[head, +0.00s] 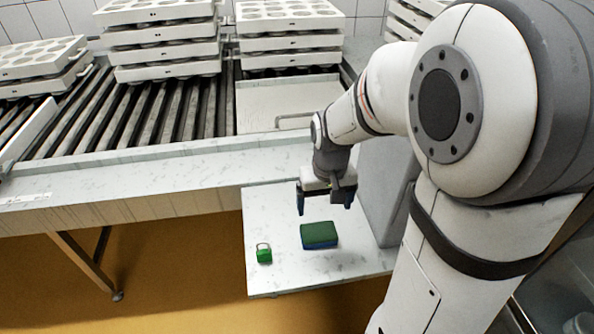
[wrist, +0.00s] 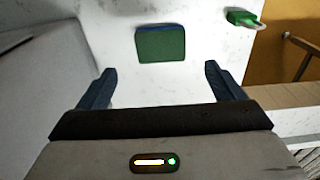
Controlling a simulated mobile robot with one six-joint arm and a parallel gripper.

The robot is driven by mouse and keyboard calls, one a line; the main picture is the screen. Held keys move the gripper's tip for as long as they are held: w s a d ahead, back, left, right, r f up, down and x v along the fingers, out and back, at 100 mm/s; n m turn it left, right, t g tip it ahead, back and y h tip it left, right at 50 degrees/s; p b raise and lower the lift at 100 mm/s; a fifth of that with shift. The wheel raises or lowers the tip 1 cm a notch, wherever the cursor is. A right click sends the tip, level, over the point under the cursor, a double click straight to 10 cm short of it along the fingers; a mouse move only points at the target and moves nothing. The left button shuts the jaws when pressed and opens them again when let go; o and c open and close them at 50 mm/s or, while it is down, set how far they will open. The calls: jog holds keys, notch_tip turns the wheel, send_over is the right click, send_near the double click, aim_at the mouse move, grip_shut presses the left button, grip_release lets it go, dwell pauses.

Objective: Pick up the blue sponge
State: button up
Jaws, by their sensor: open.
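The sponge (head: 319,235) lies flat on a small white shelf (head: 280,282), with a dark green top and a blue layer beneath. It also shows in the wrist view (wrist: 161,45), ahead of the fingertips and between their lines, with a blue edge on its far side. My gripper (head: 325,200) is above the shelf, a little behind the sponge in the head view. In the wrist view my gripper (wrist: 160,72) has its two dark blue fingers wide apart, with nothing between them. It does not touch the sponge.
A green padlock (head: 264,254) lies left of the sponge; it is at the upper right in the wrist view (wrist: 243,18). A grey upright panel (head: 385,185) borders the shelf's right side. A roller conveyor (head: 160,115) with stacked white moulds (head: 160,45) stands behind.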

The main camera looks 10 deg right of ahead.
aim_at(319, 230)
jog(key=shift+o, duration=1.1)
jog(key=shift+g, duration=0.3)
jog(key=w+f, duration=0.1)
jog(key=f, duration=0.1)
jog(key=w+f, duration=0.1)
jog(key=w+f+b, duration=0.1)
jog(key=f, duration=0.1)
jog(key=shift+f, duration=0.35)
notch_tip(319, 230, down, 8)
jog(key=shift+r+b, duration=0.1)
jog(key=shift+b, duration=0.3)
jog(key=c, duration=0.8)
notch_tip(319, 230, up, 10)
jog(key=p, duration=0.1)
